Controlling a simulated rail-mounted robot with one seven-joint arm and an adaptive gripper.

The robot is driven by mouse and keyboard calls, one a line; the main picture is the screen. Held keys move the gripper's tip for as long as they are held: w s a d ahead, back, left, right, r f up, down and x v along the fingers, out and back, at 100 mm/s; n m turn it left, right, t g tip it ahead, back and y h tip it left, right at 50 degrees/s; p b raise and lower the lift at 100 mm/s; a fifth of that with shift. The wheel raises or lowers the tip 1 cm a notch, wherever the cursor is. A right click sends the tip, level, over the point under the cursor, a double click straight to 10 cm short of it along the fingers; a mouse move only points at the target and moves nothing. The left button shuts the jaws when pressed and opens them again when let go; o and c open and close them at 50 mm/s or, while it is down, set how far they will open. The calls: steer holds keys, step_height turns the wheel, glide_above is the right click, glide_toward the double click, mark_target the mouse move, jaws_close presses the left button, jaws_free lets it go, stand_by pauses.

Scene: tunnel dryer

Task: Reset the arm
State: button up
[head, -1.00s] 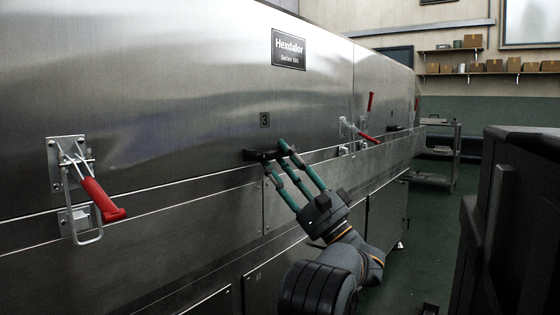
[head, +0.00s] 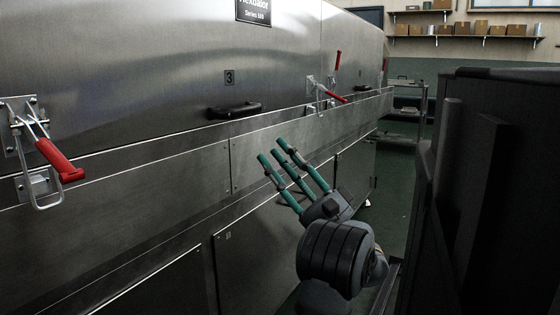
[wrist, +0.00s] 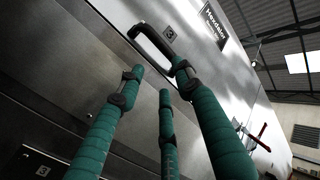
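My gripper (head: 276,155) has teal fingers and hangs in front of the steel dryer (head: 130,70), below and to the right of the black handle (head: 236,110) under the number 3 plate. The fingers are spread apart with nothing between them. In the wrist view the teal fingers (wrist: 158,88) point up toward the dryer face, and the black handle (wrist: 152,42) shows beyond their tips, with a gap between. Nothing is held.
Red-handled toggle latches sit on the dryer at the left (head: 58,160) and farther along at the right (head: 330,94). A dark cabinet-like block (head: 500,190) stands close on the right. A grey cart (head: 406,110) stands at the back. Green floor shows between.

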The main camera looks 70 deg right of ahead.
steer(key=shift+s+f, duration=0.2)
stand_by(0.5)
steer(key=x, duration=1.2)
steer(key=shift+r, duration=0.3)
steer(key=shift+f, duration=0.15)
stand_by(0.7)
